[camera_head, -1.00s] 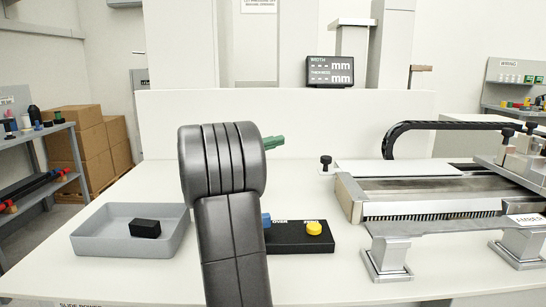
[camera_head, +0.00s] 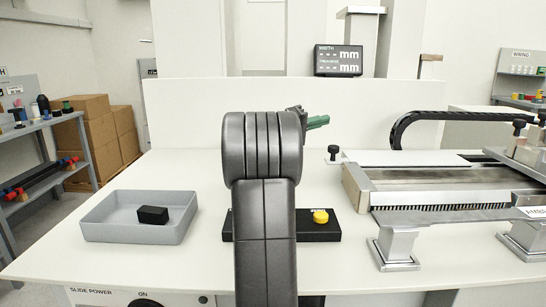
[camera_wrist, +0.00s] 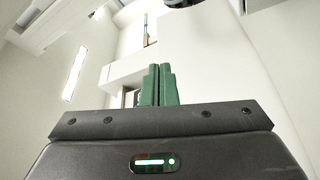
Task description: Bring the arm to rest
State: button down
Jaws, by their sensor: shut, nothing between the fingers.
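My gripper (camera_head: 318,122) shows green fingers past the right side of my dark arm in the head view, raised above the white table (camera_head: 240,285). In the wrist view my gripper's green fingers (camera_wrist: 158,84) stand side by side, closed together, with nothing held. My arm rises in the middle of the head view and hides part of the black button box (camera_head: 318,232).
A grey tray (camera_head: 95,230) with a black block (camera_head: 153,215) stands at left. A metal slide machine (camera_head: 420,175) with a cable chain (camera_head: 400,122) fills the right. A display (camera_head: 338,61) stands behind the low white wall (camera_head: 200,105).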

jog(key=shift+w+r, duration=0.1)
jog(key=shift+w, duration=0.05)
dwell(0.3)
jog(key=v, duration=1.2)
jog(key=p+x, duration=0.1)
jog(key=x, duration=1.1)
jog(key=w+f+n+y+p, duration=0.1)
jog(key=w+n+p, duration=0.3)
jog(key=p, duration=1.8)
jog(key=w, duration=0.4)
jog(key=shift+n+y, duration=0.3)
jog(key=shift+y, duration=0.1)
jog(key=shift+d+f, duration=0.1)
jog(key=shift+f, duration=0.05)
